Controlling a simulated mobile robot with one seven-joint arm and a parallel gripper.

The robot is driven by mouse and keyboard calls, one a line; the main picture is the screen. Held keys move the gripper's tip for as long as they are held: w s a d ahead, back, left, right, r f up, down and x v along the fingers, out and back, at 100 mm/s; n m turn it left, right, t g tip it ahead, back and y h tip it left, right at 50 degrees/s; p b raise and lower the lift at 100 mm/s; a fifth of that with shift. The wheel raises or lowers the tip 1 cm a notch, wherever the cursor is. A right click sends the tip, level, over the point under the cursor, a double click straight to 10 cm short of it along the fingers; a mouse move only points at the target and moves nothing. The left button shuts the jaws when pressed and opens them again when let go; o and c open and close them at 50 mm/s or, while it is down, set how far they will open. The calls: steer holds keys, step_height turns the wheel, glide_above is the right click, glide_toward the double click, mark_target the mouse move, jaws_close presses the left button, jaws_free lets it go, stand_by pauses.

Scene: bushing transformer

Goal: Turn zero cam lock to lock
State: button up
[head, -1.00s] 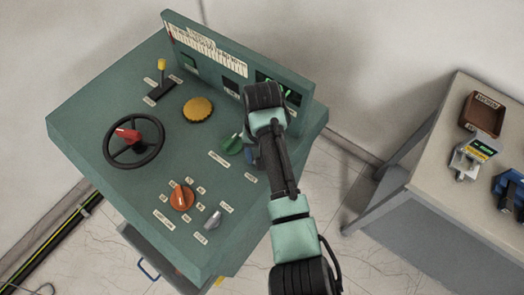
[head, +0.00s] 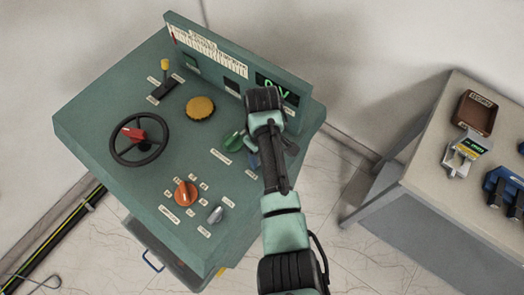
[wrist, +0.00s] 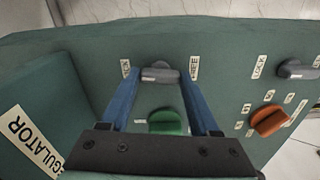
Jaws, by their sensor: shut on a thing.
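A grey knob (wrist: 160,72) sits on the green console between a label reading LOCK (wrist: 125,68) on its left and one reading FREE (wrist: 194,67) on its right in the wrist view. The knob lies crosswise, its ends pointing toward the two labels. My gripper (wrist: 160,79) has its blue fingers around the knob, one at each end, and is shut on it. In the head view my gripper (head: 253,160) is over the right part of the console (head: 95,130), and my arm hides the knob.
A green knob (wrist: 167,122) lies close, between my fingers' bases in the wrist view. A side table (head: 420,175) stands at right.

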steer(key=shift+n, duration=0.7)
steer(key=o, duration=1.4)
steer(key=shift+c, duration=0.2)
step_height(320, 180, up, 13)
